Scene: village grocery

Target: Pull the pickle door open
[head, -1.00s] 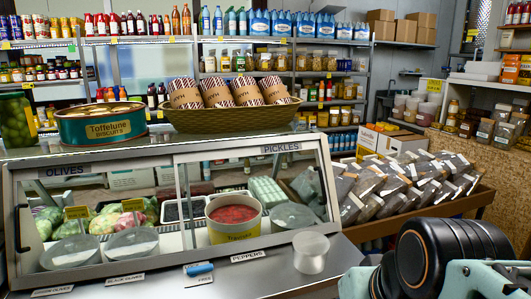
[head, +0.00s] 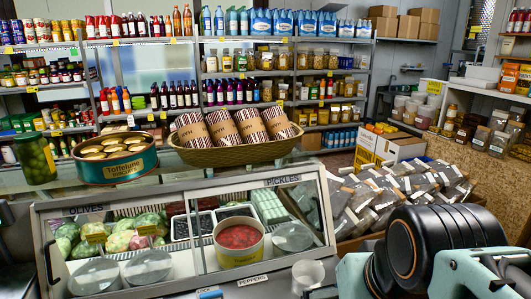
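The glass display case has an OLIVES door (head: 85,225) on the left and a PICKLES door (head: 262,208) on the right, named by labels on the top rail. The pickle door is a slanted glass pane in a pale frame. I cannot tell surely whether it stands fully shut. Behind the glass are a tub of red food (head: 239,240), a grey-lidded tub (head: 292,237) and pale green packs. My arm, mint and black, fills the lower right, to the right of the case. My gripper is not visible.
On top of the case stand a Toffelune biscuit tin (head: 115,168), a jar of olives (head: 35,160) and a wicker basket (head: 235,155) of striped packs. A white cup (head: 307,275) stands at the front ledge. A bin of bagged goods lies to the right.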

